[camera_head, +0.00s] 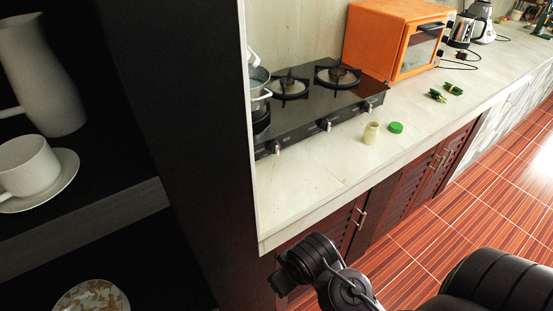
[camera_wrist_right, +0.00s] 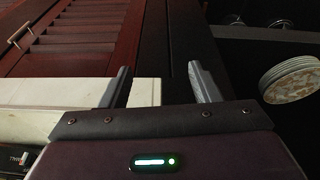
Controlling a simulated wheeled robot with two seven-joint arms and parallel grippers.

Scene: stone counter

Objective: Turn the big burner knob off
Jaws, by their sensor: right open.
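The black stove (camera_head: 313,108) lies on the stone counter with several burners. Its three visible knobs are the left knob (camera_head: 276,148), the middle knob (camera_head: 326,125) and the right knob (camera_head: 368,107), along the front edge. Which knob belongs to the big burner, and how each is turned, is too small to tell. A metal pot (camera_head: 258,90) is partly hidden by the dark cabinet's edge. My right gripper (camera_wrist_right: 158,75) is open and empty in the wrist view, apart from the knobs. In the head view its arm is low in front of the counter. My left gripper is out of view.
A tall dark shelf cabinet with a cup (camera_head: 28,165) and plate (camera_head: 91,298) stands at left, beside the counter end. An orange oven (camera_head: 378,42), a small jar (camera_head: 371,133) and a green lid (camera_head: 396,127) are on the counter. The counter front near the stove is mostly clear.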

